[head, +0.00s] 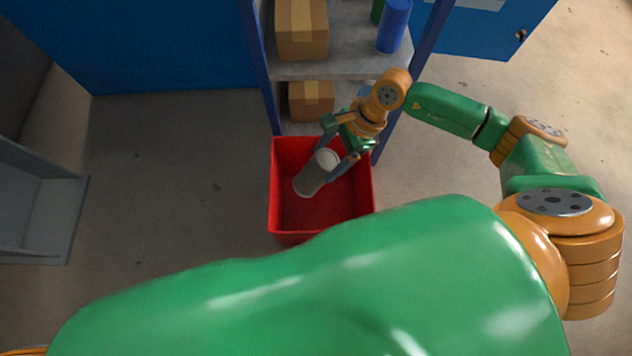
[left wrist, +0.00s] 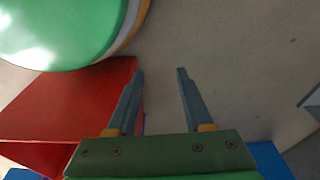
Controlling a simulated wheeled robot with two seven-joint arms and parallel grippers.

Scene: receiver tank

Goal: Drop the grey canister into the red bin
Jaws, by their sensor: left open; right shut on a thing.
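The grey canister (head: 311,180) is in my right gripper (head: 338,160), which is shut on it. The canister is tilted, its pale round end towards the upper right. In the head view it appears over the opening of the red bin (head: 272,190); I cannot tell how far it is above the bin's floor. The red bin stands on the floor in front of the shelf. It also shows at the left of the left wrist view (left wrist: 75,95). My left gripper (left wrist: 160,72) is open and empty, with bare floor beyond its fingers. In the head view it is hidden.
A blue-framed shelf (head: 345,65) behind the bin holds an upper cardboard box (head: 302,35), a lower cardboard box (head: 311,105) and a blue cylinder (head: 394,25). A grey open-topped unit (head: 35,215) stands at the left. The floor left of the bin is clear.

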